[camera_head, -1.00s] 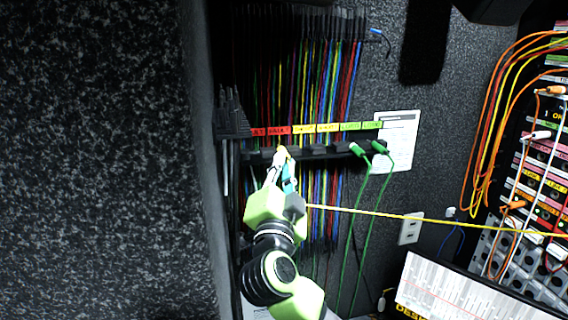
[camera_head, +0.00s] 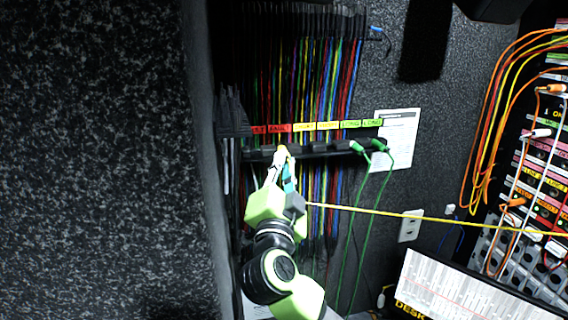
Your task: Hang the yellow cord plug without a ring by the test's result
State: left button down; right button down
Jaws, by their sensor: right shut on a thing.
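I cannot tell whether the plug touches the bar. The yellow cord (camera_head: 420,215) runs taut from my gripper to the right edge. Yellow labels (camera_head: 304,127) and green labels (camera_head: 351,124) follow to the right. My left gripper is not in view.
Two green plugs (camera_head: 357,147) (camera_head: 379,145) hang at the bar's right end with green cords below. Many coloured cords (camera_head: 318,80) hang behind. A white sheet (camera_head: 398,135) is on the wall. A patch panel (camera_head: 545,165) with orange cords and a screen (camera_head: 450,290) are at right.

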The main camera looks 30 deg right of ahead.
jog(key=shift+f, duration=0.1)
dwell(0.7)
jog(key=c, duration=0.9)
grip_release()
jog(key=shift+w, duration=0.1)
jog(key=shift+s+a, duration=0.1)
jog(key=shift+s, duration=0.25)
jog(key=s+a, duration=0.1)
jog(key=s, duration=0.6)
jog(key=shift+a, duration=0.4)
dwell(0.4)
jog(key=shift+s, duration=0.1)
dwell(0.4)
